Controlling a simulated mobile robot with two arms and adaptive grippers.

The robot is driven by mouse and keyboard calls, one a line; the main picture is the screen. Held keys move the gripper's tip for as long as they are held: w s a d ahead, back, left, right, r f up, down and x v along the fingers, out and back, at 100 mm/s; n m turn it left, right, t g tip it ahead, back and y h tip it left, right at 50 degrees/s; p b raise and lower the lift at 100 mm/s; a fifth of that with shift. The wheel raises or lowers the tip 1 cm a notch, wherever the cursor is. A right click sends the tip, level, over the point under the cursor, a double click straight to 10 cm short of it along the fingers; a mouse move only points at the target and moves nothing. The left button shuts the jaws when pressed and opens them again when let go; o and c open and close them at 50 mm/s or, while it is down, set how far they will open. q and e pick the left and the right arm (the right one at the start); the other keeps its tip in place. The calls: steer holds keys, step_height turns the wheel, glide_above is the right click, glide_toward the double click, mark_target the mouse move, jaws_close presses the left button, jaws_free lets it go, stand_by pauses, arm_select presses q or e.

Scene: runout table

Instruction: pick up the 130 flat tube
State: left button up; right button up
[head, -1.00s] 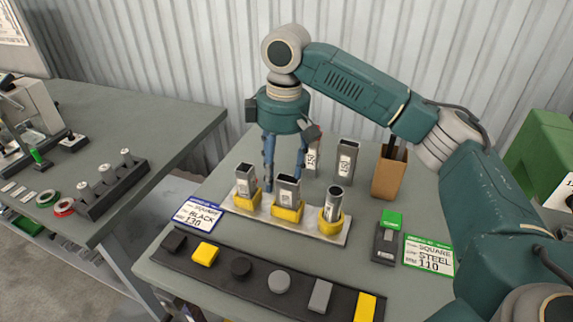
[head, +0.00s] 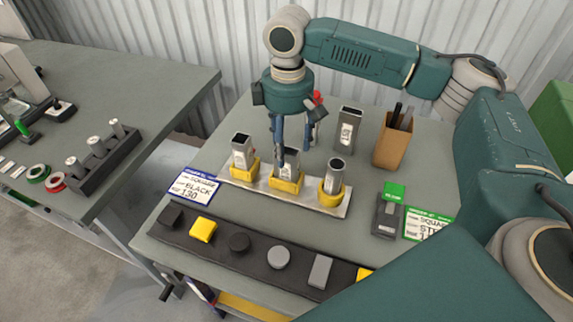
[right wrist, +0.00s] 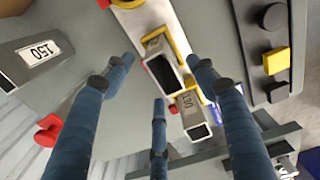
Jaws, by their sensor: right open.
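Three tubes stand upright in yellow holders on a pale base plate (head: 226,176). The middle one, a grey tube with a wide rectangular mouth (head: 291,157), looks flat; its label is not readable. It also shows in the right wrist view (right wrist: 162,72). A square tube (head: 242,152) stands left of it and a round-mouthed tube (head: 334,176) right of it. My right gripper (head: 288,150) is open and points down at the middle tube; its fingers partly hide it. In the right wrist view the fingertips (right wrist: 160,72) spread around the tube's mouth, with nothing gripped.
Behind stand a tube marked 150 (head: 348,129) and a brown pen holder (head: 393,146). In front lies a dark strip (head: 260,257) with several caps. A blue-edged sign (head: 193,187) reads SQUARE BLACK 130. A side table (head: 150,90) stands left across a gap.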

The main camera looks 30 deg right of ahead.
steer(key=shift+f, duration=1.1)
steer(key=c, duration=0.8)
jaws_close()
arm_select(q)
steer(key=shift+s+d+r, duration=0.15)
steer(key=shift+s+r, duration=0.05)
steer(key=shift+s, duration=0.35)
steer(key=shift+w, duration=0.15)
